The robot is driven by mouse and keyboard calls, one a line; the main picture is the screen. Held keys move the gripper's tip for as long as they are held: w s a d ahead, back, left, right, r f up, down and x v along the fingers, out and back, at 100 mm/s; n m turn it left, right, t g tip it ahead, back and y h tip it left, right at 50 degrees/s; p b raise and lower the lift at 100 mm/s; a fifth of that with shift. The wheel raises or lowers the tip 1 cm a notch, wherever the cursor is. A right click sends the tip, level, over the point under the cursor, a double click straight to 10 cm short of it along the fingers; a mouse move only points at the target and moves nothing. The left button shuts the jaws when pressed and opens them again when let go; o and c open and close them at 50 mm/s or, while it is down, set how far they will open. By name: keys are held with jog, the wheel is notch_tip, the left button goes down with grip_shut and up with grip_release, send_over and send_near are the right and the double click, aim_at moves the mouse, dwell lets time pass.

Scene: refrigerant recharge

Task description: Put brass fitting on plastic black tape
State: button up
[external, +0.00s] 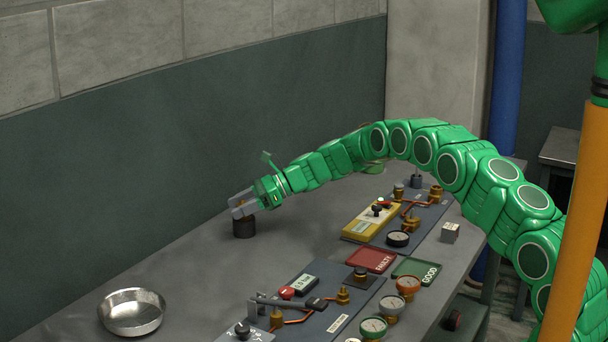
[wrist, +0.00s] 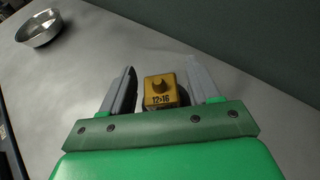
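The black tape (external: 244,229) stands as a short dark roll on the grey bench near the wall. The brass fitting (wrist: 160,91), a yellow block with a knob and the marking "12>16", shows between my fingers in the wrist view. A dark edge of the tape (wrist: 184,97) shows beside and behind the fitting, which appears to rest on it. My gripper (external: 240,205) is right above the tape. In the wrist view my gripper (wrist: 160,66) is open, with gaps between both fingers and the fitting. The fitting is hidden by my gripper in the external view.
A metal bowl (external: 132,311) stands at the bench's front left; it also shows in the wrist view (wrist: 39,28). Panels with gauges and brass valves, a red tray (external: 371,260) and a green tray (external: 416,271) lie to the right. The bench around the tape is clear.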

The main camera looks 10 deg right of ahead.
dwell(0.3)
jog(key=shift+d+r, duration=0.15)
jog(key=shift+r, duration=0.05)
jog(key=v, duration=1.1)
jog(key=shift+d, duration=0.35)
jog(key=shift+s+r, duration=0.1)
jog(key=shift+r, duration=0.05)
jog(key=s+d+r+n+g+h, duration=0.1)
jog(key=s+d+r+n+h, duration=0.2)
jog(key=s, duration=0.6)
jog(key=s+d+r+n+h, duration=0.1)
jog(key=s+d+r+n, duration=0.4)
jog(key=s, duration=0.3)
jog(key=s+d+r+n+g+h, duration=0.1)
jog(key=s+d+r+n, duration=0.1)
jog(key=s+d+r, duration=0.5)
jog(key=s+d+f+n+h, duration=0.1)
jog(key=s+d+n+h, duration=0.1)
jog(key=s+d, duration=0.5)
jog(key=s+d+f+n+h, duration=0.1)
jog(key=s+d+n+h, duration=0.2)
jog(key=s+d, duration=0.5)
jog(key=s+d+f+n+h, duration=0.1)
jog(key=s+d+n+h, duration=0.2)
jog(key=s, duration=1.6)
jog(key=shift+d+f, duration=0.2)
jog(key=shift+d, duration=0.9)
jog(key=shift+d+f, duration=0.2)
jog(key=shift+d, duration=0.9)
